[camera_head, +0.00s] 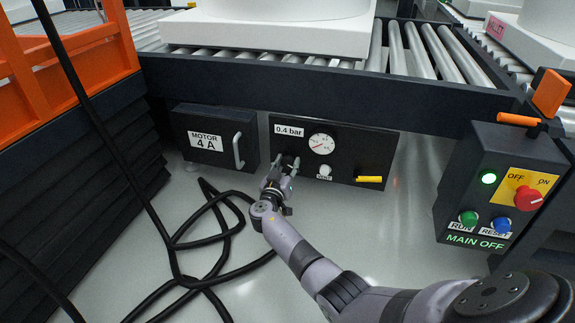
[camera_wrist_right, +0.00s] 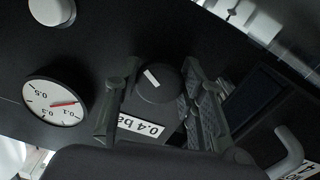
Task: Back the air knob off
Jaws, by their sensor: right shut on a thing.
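The black air knob (camera_wrist_right: 158,88) with a white pointer mark sits on a dark panel (camera_head: 385,145), beside the label "0.4 bar" (camera_head: 289,130). My right gripper (camera_head: 285,163) is at the panel with its fingers on either side of the knob, shut on it; the wrist view also shows the fingers (camera_wrist_right: 160,102). In the head view the gripper mostly hides the knob. A round white gauge (camera_head: 320,143) with a red needle is right of the knob; it also shows turned in the wrist view (camera_wrist_right: 55,103), needle near the low marks. My left gripper is not in view.
A white button (camera_head: 325,171) and a yellow lever (camera_head: 369,179) are on the same panel. The "MOTOR 4A" box (camera_head: 207,140) with a handle is at left. Black cable (camera_head: 205,237) loops on the floor. A control box (camera_head: 490,190) stands at right. The roller conveyor's dark beam (camera_head: 300,90) is above.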

